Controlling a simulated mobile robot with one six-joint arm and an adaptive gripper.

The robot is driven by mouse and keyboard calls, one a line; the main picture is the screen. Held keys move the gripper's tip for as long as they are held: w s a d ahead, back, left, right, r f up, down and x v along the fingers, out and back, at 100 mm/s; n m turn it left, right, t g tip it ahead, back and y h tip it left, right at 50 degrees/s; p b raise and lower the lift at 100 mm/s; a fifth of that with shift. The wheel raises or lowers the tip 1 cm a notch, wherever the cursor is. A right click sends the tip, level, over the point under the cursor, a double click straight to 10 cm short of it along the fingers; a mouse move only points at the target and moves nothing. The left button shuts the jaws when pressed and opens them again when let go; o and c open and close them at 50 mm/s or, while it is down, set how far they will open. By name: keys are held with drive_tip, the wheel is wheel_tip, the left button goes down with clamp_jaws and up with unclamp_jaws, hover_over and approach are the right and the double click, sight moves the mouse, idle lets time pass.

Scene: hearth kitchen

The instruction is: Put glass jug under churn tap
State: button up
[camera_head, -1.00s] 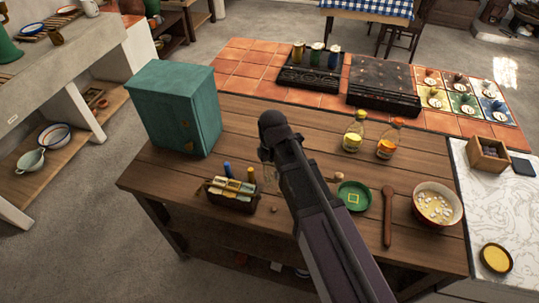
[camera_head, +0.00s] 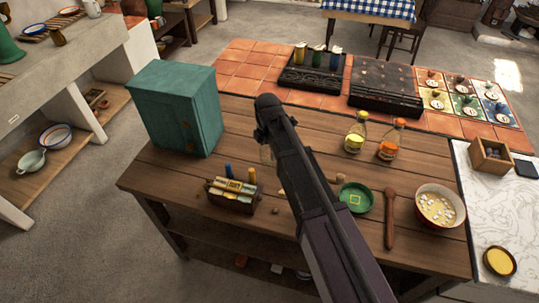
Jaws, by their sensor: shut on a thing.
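My arm reaches over the wooden table, and my gripper (camera_head: 264,138) is at its far end, mostly hidden behind the dark wrist. A small patch of clear glass, the glass jug (camera_head: 267,155), shows just below the wrist, and my gripper is shut on it. Most of the jug is hidden by my arm, so I cannot tell its tilt or its height above the table. I cannot make out a churn or its tap in this view.
A teal cabinet (camera_head: 176,108) stands left of my gripper. A small divided box (camera_head: 231,195) sits nearer the front edge. Two bottles (camera_head: 355,133), a green dish (camera_head: 356,197), a wooden spoon (camera_head: 390,218) and a bowl (camera_head: 440,207) are on the right.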

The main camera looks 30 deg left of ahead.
drive_tip(key=shift+w+a, duration=0.35)
drive_tip(key=shift+w+a+f+b, duration=0.1)
drive_tip(key=shift+f+b, duration=1.7)
drive_tip(key=shift+f, duration=0.05)
drive_tip(key=shift+f, duration=0.1)
drive_tip(key=o, duration=0.9)
drive_tip(key=shift+r, duration=0.2)
wheel_tip(320, 180, up, 12)
drive_tip(key=p, duration=1.2)
